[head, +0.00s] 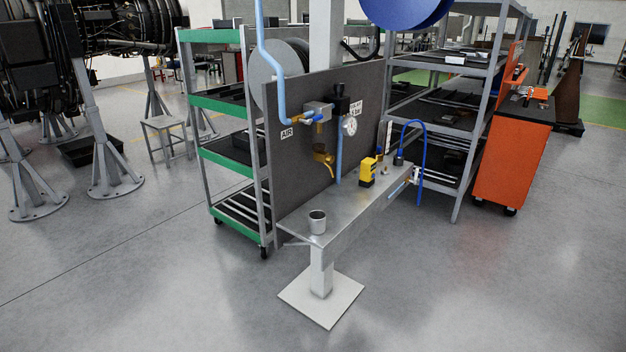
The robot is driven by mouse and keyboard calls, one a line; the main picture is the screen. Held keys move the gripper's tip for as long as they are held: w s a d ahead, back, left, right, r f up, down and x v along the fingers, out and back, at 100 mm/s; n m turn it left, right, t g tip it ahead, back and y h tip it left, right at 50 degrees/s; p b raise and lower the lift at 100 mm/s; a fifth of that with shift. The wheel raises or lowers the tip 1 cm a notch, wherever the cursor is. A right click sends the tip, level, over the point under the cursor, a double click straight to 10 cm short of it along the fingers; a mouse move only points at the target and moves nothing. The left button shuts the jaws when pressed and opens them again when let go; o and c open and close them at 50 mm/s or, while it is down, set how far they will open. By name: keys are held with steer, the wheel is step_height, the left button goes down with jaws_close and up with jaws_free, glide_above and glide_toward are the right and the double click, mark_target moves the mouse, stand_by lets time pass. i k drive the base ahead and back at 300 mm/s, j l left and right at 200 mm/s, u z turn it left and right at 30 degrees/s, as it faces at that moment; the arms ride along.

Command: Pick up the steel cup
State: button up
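A small steel cup (317,222) stands upright on the near left end of a narrow grey metal shelf (345,208). Its open rim faces up, and nothing touches it from above. The shelf juts out from a dark panel and stands on a post with a white square base plate (321,297) on the floor. My gripper is not in view.
A yellow device (367,172) and a blue hose (424,155) are farther along the shelf. A brass fitting (324,157) hangs from the panel behind the cup. A green-edged rack (228,165) stands left, an orange cabinet (511,160) right. The front floor is clear.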

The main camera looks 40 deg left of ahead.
mark_target(317, 218)
steer(key=u, duration=1.4)
steer(key=i+l+z, duration=0.1)
steer(key=i, duration=0.8)
steer(key=i+l+z, duration=0.1)
steer(key=i, duration=0.75)
